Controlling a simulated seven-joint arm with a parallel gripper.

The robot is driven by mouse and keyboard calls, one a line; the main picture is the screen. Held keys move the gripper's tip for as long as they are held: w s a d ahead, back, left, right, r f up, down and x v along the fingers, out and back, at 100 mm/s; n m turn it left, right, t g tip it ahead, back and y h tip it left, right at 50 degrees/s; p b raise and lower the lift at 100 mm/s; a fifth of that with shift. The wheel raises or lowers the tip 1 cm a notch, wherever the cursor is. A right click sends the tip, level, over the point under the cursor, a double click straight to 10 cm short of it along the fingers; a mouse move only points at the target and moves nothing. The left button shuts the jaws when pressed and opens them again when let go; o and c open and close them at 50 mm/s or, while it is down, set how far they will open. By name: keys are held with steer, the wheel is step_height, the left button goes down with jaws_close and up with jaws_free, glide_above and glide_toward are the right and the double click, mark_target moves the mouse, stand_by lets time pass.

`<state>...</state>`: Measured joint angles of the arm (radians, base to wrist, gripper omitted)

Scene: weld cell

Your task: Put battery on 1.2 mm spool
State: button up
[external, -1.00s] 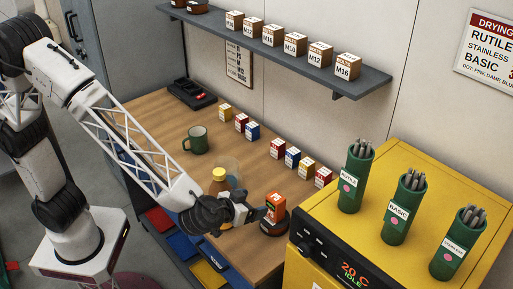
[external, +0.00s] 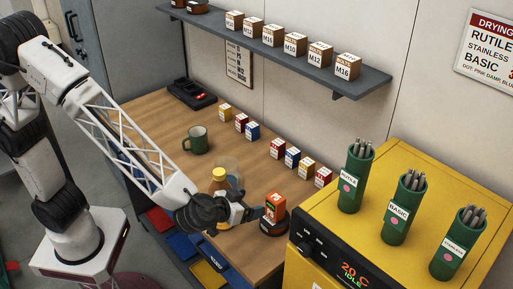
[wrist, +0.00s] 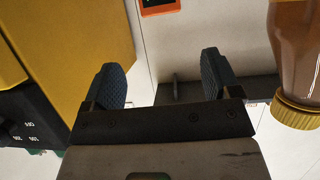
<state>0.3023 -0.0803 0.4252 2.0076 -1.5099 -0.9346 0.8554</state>
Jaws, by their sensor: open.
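Any size marking on the base is too small to read. My gripper (external: 258,214) is just left of the battery, with its fingers pointing toward it. In the wrist view my gripper (wrist: 163,80) is open with nothing between its two dark fingers. An orange-edged dark part, apparently the battery (wrist: 160,5), shows at the top edge, beyond the fingertips.
A yellow-capped bottle (external: 219,184) stands close beside my wrist, also at right in the wrist view (wrist: 298,55). The yellow cabinet (external: 420,165) with green rod tubes is right of the battery. Small boxes (external: 292,157) line the wall, and a green mug (external: 196,140) stands farther back.

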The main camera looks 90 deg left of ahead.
steer(key=s+d+r+m+t+h, duration=0.1)
steer(key=s+d+r+m+h, duration=0.1)
steer(key=s+r+m+h, duration=0.8)
steer(key=s+a+f+g, duration=0.1)
steer(key=s+a+g, duration=0.1)
steer(key=s, duration=0.8)
steer(key=s+a+f+g, duration=0.2)
steer(key=s+a+g, duration=0.1)
steer(key=s, duration=0.7)
steer(key=s+a+f+n+g, duration=0.1)
steer(key=s+a+f+g, duration=0.1)
steer(key=s, duration=0.8)
steer(key=shift+s+a+g+y, duration=0.4)
steer(key=shift+a+g, duration=0.2)
steer(key=shift+a, duration=0.2)
